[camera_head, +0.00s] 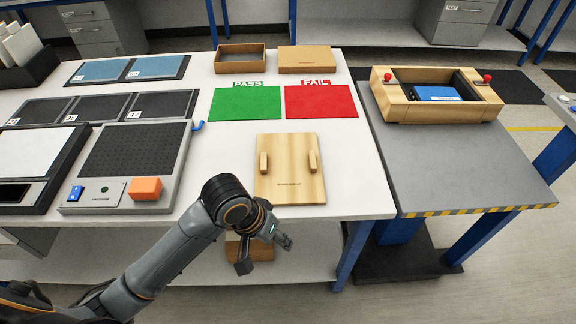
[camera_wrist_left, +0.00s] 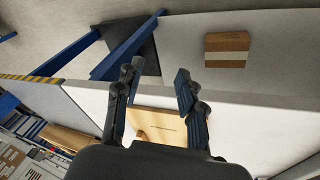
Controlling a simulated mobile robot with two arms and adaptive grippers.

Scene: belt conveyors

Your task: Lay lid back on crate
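The lid (camera_head: 290,172) is a flat pale wooden board with two raised handles, lying on the white table near its front edge. The open wooden crate (camera_head: 398,112) stands on the grey table to the right, with red knobs on its ends and a blue item (camera_head: 438,93) inside. My left gripper (camera_head: 265,252) is just in front of the table's front edge, short of the lid. In the left wrist view its fingers (camera_wrist_left: 157,88) are spread with nothing between them, and part of the lid (camera_wrist_left: 165,125) shows beyond. My right gripper is not in view.
A grey device (camera_head: 133,160) with an orange block stands to the left. The grey table (camera_head: 455,165) is clear before the crate. A carton (camera_wrist_left: 227,42) sits below.

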